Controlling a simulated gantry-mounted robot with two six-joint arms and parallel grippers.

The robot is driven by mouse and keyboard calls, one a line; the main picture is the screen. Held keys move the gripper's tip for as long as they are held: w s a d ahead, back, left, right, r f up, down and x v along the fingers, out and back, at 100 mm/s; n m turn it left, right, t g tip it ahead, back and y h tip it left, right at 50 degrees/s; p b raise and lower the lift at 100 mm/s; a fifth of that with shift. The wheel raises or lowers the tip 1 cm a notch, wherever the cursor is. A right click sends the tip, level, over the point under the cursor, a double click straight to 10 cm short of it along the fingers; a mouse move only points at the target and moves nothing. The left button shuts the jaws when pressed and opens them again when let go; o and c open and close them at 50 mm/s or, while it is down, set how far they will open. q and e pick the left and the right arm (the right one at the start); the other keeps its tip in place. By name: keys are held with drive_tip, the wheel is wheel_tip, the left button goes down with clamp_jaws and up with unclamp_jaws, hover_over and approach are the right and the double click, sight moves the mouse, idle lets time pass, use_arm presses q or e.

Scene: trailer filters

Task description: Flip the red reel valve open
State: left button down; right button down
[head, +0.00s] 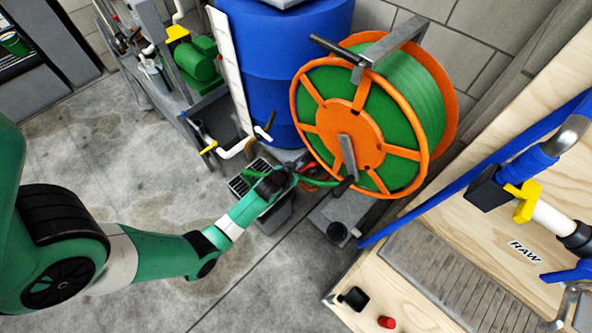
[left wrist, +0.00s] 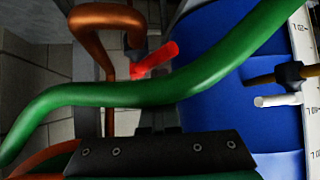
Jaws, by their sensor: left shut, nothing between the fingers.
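The red reel valve handle (left wrist: 155,60) shows in the left wrist view, above centre, beside a copper-coloured pipe (left wrist: 108,20). It is tilted, with its free end up to the right. A green hose (left wrist: 150,92) crosses in front, between the handle and my gripper. In the head view a small red piece (head: 322,183), likely this handle, shows low beside the orange reel. My left gripper (head: 283,178) is shut and empty, just left of that piece; its dark body fills the bottom of the wrist view. Whether it touches the valve I cannot tell. My right gripper is not in view.
The orange and green hose reel (head: 345,135) stands right of my gripper, with a blue barrel (head: 270,70) behind. A grated grey box (head: 275,215) is under my arm. A wooden panel (head: 490,220) with blue pipes stands at right. Open floor lies left.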

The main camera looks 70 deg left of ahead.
use_arm(q)
drive_tip(key=shift+d+f, duration=0.2)
drive_tip(key=shift+d, duration=0.4)
drive_tip(key=shift+w+a+r, duration=0.15)
drive_tip(key=shift+a, duration=0.4)
drive_tip(key=shift+w, duration=0.35)
drive_tip(key=shift+w+a+b, duration=0.25)
drive_tip(key=shift+w+b, duration=0.05)
drive_tip(key=shift+w, duration=0.05)
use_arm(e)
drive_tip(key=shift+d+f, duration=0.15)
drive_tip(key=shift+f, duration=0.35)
use_arm(q)
drive_tip(key=shift+r, duration=0.1)
